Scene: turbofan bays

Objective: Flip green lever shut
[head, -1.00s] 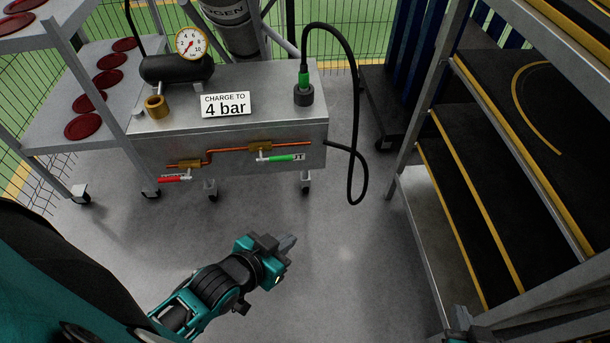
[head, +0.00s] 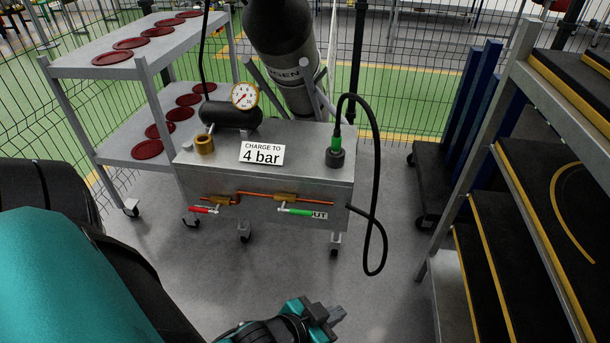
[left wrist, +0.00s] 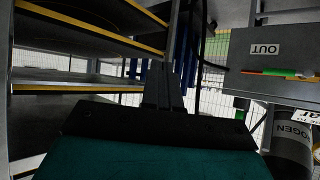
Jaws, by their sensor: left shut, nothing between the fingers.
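The green lever (head: 296,212) is on the front face of the grey charging cart (head: 270,177), on the right-hand valve of a copper pipe. It lies roughly level, along the pipe, beside a label partly reading "UT". In the left wrist view the green lever (left wrist: 278,72) shows at the right, near an upside-down "OUT" label (left wrist: 265,49). My left gripper (head: 338,314) is shut and empty, low in front of the cart and well apart from the lever. Its closed fingers (left wrist: 163,92) show in the left wrist view. My right gripper is out of view.
A red lever (head: 203,209) sits left of the green one. A black hose (head: 376,170) loops down the cart's right side. A pressure gauge (head: 244,96) stands on top. Shelving (head: 500,235) stands at the right, a rack with red discs (head: 110,70) at the left. Floor before the cart is clear.

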